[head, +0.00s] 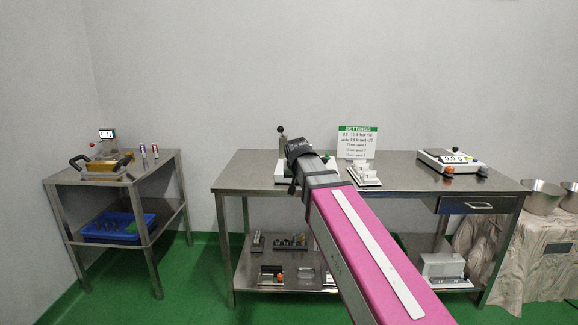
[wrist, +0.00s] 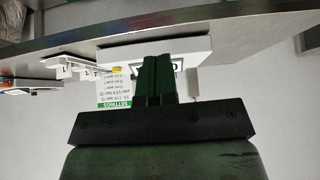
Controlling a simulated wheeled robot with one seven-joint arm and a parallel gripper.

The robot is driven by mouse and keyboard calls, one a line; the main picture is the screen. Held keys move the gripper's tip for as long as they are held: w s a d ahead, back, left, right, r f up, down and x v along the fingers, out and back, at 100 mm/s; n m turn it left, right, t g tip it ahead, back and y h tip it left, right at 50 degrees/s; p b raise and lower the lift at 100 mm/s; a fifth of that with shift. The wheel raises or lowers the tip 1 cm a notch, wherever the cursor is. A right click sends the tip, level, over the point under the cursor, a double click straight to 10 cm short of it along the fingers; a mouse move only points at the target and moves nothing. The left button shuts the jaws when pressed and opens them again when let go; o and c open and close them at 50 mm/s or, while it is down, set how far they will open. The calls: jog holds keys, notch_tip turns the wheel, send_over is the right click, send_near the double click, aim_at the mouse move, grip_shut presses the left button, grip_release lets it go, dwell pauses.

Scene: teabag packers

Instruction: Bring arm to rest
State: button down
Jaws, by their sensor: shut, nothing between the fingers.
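My arm, pink with a white strip, reaches from the lower right of the head view up to the middle, in front of the steel table (head: 400,178). Its dark end hides part of a white device (head: 281,172) with a black-knobbed lever. The fingertips cannot be made out in the head view. In the wrist view my gripper (wrist: 156,62) shows dark fingers shut together with nothing between them. The picture there is upside down. Behind the fingers is a white device (wrist: 190,52) with a yellow button; I cannot tell whether they touch.
A settings sign (head: 357,143), a small white fixture (head: 363,176) and a scale (head: 450,161) stand on the table. Its lower shelf holds several items. A side table (head: 65,176) at left carries a gold-coloured device (head: 104,158); below is a blue bin (head: 100,229). Metal bowls (head: 541,197) stand right.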

jog(key=s+d+f+g, duration=0.2)
jog(key=s+d+f, duration=0.3)
jog(key=f, duration=0.6)
jog(key=s+d+f+g, duration=0.2)
jog(key=s+d+f, duration=0.3)
jog(key=s+f, duration=0.3)
jog(key=s+d+f+g, duration=0.3)
jog(key=s+d+f, duration=0.3)
jog(key=f, duration=0.8)
jog(key=shift+s, duration=0.15)
